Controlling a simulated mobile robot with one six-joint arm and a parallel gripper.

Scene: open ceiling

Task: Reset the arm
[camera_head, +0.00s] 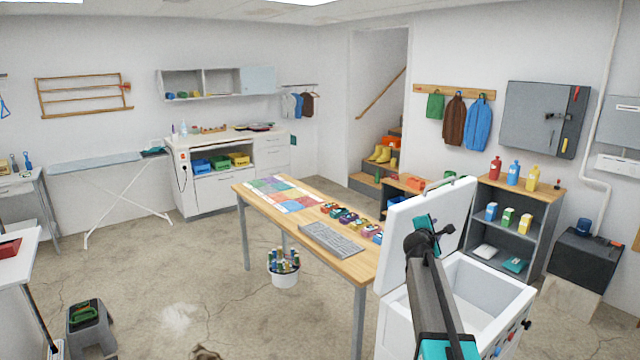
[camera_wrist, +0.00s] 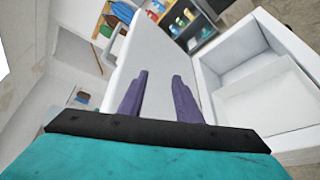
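My gripper (camera_wrist: 161,82) shows in the wrist view with its two purple fingers apart and nothing between them. Behind the fingers is the pale raised lid (camera_wrist: 165,50) of a white chest. The chest's open white body (camera_wrist: 285,95) is to the right of the fingers. In the head view my arm reaches up from the lower right, across the white chest (camera_head: 505,290), with its far end in front of the raised lid (camera_head: 400,225). The fingers are hard to make out there.
A shelf unit (camera_head: 545,215) is behind the chest. Open floor (camera_head: 200,260) lies left of the table.

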